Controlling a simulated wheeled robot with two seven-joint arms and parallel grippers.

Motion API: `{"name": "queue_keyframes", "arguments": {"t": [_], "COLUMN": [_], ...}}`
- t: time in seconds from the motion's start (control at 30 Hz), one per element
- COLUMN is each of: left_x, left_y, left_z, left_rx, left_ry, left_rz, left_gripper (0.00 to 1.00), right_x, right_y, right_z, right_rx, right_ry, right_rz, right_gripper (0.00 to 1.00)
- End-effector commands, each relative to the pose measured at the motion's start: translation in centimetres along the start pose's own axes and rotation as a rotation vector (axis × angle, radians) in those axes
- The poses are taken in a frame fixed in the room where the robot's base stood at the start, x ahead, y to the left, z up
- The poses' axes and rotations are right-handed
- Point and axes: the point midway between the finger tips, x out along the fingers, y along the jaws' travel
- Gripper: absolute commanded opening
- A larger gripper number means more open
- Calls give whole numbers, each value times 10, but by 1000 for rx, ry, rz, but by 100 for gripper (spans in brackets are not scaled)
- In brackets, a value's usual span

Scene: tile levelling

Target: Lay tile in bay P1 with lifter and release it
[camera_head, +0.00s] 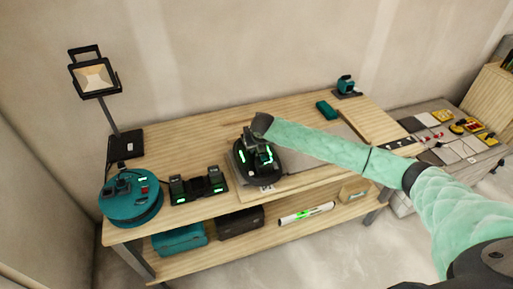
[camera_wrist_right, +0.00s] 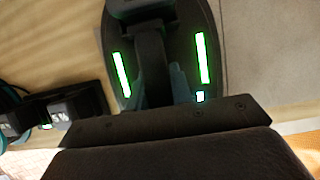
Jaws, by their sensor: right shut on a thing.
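The lifter (camera_head: 243,172) is a dark, rounded device with green lit strips, near the front edge of the workbench. My right gripper (camera_head: 259,142) is over it and shut on its handle. In the right wrist view the lifter (camera_wrist_right: 206,28) fills the upper middle, with a green strip on each side of the handle. A grey flat surface (camera_wrist_right: 265,55) lies beside it to the right; I cannot tell whether it is a tile or the bay bed. Whether a tile is under the lifter is hidden. My left gripper is out of view.
A charger with batteries (camera_head: 198,187) and a teal round machine (camera_head: 131,208) stand left of the lifter. A work lamp (camera_head: 95,78) is at the back left. A teal box (camera_head: 326,110) lies behind my arm. A grey platform (camera_head: 405,205) with tools stands right.

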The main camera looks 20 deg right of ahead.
Motion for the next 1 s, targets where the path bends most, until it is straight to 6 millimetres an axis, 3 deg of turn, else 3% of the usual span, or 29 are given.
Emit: {"name": "queue_keyframes", "arguments": {"t": [1.0], "left_x": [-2], "left_y": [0], "left_z": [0], "left_rx": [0], "left_ry": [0], "left_rz": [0], "left_gripper": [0], "right_x": [3], "right_y": [0], "right_z": [0], "right_rx": [0], "right_ry": [-3], "right_rz": [0], "right_gripper": [0]}}
